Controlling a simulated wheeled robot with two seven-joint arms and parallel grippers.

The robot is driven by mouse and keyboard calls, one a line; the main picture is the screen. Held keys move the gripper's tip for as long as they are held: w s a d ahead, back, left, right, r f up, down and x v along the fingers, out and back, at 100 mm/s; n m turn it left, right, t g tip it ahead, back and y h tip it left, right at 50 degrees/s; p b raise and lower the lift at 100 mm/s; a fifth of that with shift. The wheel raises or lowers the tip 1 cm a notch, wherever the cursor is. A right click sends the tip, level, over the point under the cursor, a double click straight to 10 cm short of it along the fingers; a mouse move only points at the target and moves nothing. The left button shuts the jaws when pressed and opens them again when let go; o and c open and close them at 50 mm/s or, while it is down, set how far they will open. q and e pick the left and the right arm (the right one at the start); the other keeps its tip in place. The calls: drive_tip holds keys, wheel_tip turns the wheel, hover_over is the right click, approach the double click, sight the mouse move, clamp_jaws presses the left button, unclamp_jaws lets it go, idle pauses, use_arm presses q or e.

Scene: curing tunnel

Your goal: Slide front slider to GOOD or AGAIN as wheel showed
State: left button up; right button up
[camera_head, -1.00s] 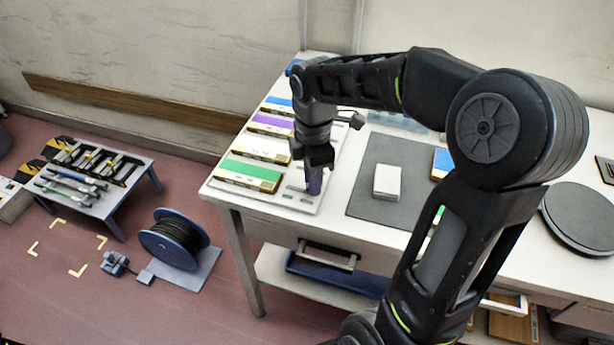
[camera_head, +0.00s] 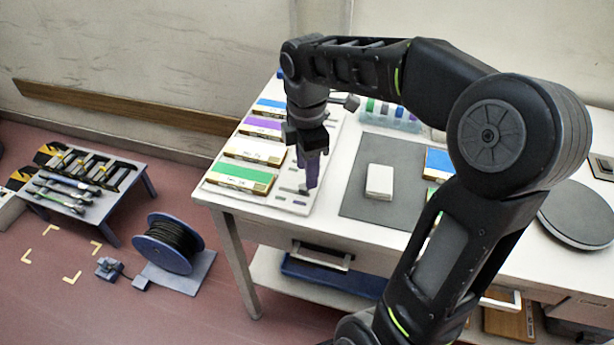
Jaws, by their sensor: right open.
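A white board (camera_head: 294,206) with dark slots lies at the left end of the white table, beside a row of boxes with blue, purple, white and green tops. A purple upright piece (camera_head: 310,172) stands at its front right part; it may be the front slider's handle. My right gripper (camera_head: 308,150) points down at the top of this piece, open; I cannot tell whether the fingers touch it. GOOD and AGAIN marks are too small to read. No wheel reading can be made out. My left gripper is not in view.
A grey mat (camera_head: 375,205) with a white block (camera_head: 379,182) lies right of the board. A clear bin (camera_head: 393,117) with coloured items stands behind. A dark round disc (camera_head: 580,214) is at the right. My right arm crosses over the table and hides part of it.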

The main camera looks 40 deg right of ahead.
drive_tip(key=shift+r, duration=1.85)
